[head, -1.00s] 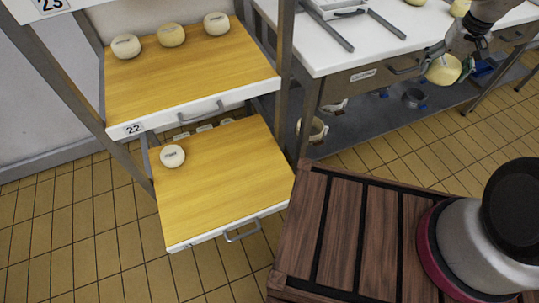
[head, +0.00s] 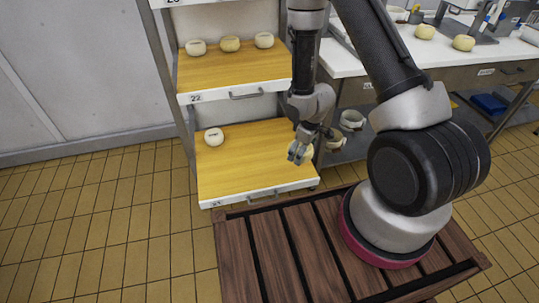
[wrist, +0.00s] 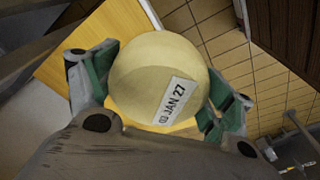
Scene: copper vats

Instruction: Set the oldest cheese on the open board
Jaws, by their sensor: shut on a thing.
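My gripper (head: 300,148) is shut on a pale yellow cheese, which fills the middle of the wrist view (wrist: 150,75). Its label reads "JAN 27", with smaller marks I cannot read surely. In the head view this cheese (head: 307,155) is mostly hidden behind my gripper, over the right side of the pulled-out lower board (head: 245,175). I cannot tell whether it touches the board. Another round cheese (head: 214,137) with a dark label sits at the board's back left; that label is too small to read.
The shelf marked 22 (head: 215,90) above holds three cheeses (head: 230,44). A white-topped bench (head: 345,62) stands at the right, with cheeses (head: 425,32) on it and a lower shelf beneath. The front and middle of the open board are clear.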

